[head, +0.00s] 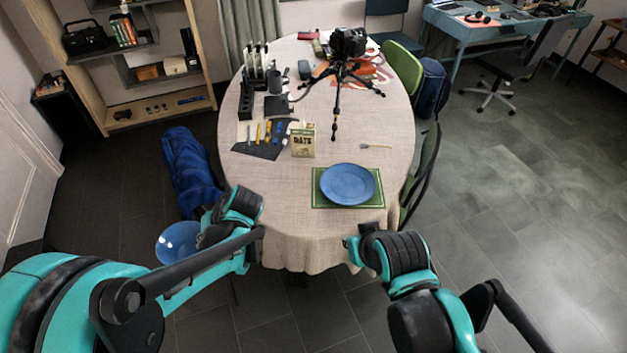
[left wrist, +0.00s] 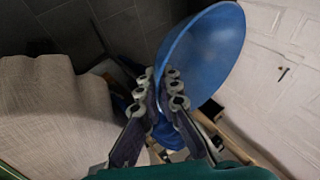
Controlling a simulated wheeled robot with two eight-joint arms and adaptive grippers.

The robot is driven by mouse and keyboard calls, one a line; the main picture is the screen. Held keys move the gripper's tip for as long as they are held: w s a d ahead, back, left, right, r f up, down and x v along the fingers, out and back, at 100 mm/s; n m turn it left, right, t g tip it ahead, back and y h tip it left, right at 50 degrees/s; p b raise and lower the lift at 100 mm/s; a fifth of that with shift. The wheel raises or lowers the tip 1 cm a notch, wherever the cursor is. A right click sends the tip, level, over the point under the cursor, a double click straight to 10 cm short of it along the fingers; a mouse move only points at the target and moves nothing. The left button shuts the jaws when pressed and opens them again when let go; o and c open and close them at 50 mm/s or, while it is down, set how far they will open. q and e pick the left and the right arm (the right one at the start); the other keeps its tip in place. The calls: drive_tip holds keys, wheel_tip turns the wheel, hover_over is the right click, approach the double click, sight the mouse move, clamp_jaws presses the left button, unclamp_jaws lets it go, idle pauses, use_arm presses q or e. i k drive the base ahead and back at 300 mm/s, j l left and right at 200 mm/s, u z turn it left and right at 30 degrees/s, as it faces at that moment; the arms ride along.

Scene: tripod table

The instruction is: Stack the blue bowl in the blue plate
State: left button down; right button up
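The blue plate (head: 348,184) lies flat on a green placemat (head: 319,199) near the front right of the table. The blue bowl (head: 178,243) is in the air off the table's front left, beside my left forearm. In the left wrist view my left gripper (left wrist: 161,92) is shut on the rim of the bowl (left wrist: 207,55), which is tilted there. In the head view the left fingers are mostly hidden by the arm. My right arm is in front of the table's right side; its fingers cannot be made out.
A dates packet (head: 303,141), dark bottle rack (head: 246,100) and tripod (head: 336,100) stand farther back. A green chair (head: 424,170) is at the right edge; a blue bag (head: 188,170) at the left.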

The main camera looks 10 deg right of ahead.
sight(347, 185)
drive_tip(key=l+u, duration=0.45)
drive_tip(key=l, duration=0.65)
drive_tip(key=l+u, duration=0.45)
drive_tip(key=l, duration=0.65)
drive_tip(key=k+l, duration=0.1)
drive_tip(key=l, duration=0.7)
drive_tip(key=k, duration=0.05)
